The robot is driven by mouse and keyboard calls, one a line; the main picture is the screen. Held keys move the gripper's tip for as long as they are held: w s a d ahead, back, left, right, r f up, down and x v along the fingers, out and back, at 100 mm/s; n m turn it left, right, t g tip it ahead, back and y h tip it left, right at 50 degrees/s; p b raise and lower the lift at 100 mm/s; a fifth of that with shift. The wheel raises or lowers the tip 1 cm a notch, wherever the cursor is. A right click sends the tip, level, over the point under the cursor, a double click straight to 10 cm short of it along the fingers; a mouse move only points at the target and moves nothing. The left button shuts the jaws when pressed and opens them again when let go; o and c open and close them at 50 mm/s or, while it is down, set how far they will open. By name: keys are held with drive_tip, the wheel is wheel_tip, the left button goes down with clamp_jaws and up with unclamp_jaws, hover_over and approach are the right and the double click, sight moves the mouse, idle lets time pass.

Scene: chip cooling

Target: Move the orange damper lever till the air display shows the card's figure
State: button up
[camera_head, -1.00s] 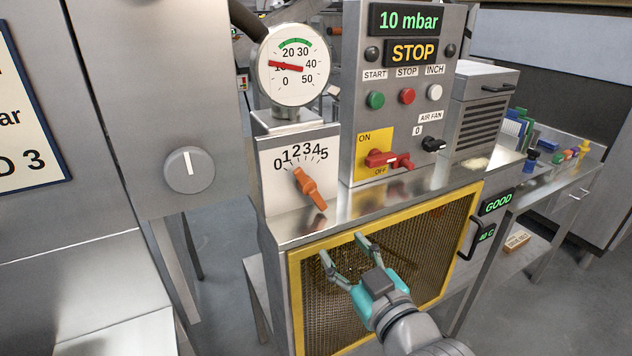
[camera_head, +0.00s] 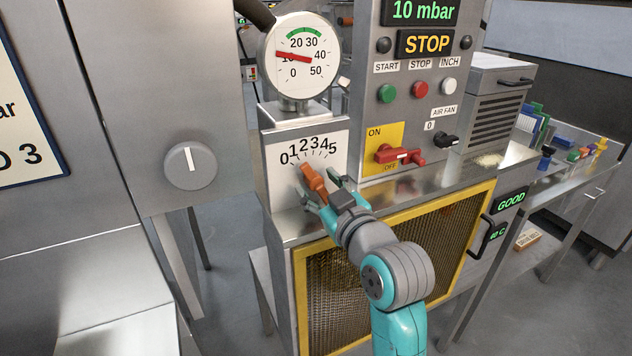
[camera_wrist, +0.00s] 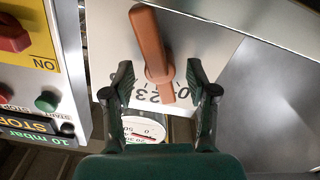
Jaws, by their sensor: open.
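The orange damper lever (camera_head: 314,182) is on a plate (camera_head: 272,190) with a 0 to 5 scale. Its narrow end points up-left, near the 1; its broad handle slopes down-right. My gripper (camera_head: 321,189) is open at the lever, one finger on each side. In the wrist view the lever (camera_wrist: 150,45) passes between the open fingertips (camera_wrist: 158,70), with gaps visible on both sides. The air display (camera_head: 423,11) reads 10 mbar. The card (camera_head: 25,130) is cut off at the left edge; only "ar" and "D 3" show, its figure out of view.
A round gauge (camera_head: 300,60) above the scale has its red needle near 10, below the green band. The control panel (camera_head: 375,120) stands right of the lever, with buttons, a STOP display (camera_head: 425,44) and a red switch (camera_head: 398,155). A yellow-framed mesh (camera_head: 400,255) lies below.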

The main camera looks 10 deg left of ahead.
drive_tip(key=shift+x, duration=0.8)
drive_tip(key=shift+c, duration=0.3)
clamp_jaws()
drive_tip(key=shift+m, duration=2.5)
drive_tip(key=shift+o, duration=0.3)
unclamp_jaws()
drive_tip(key=shift+d, duration=0.1)
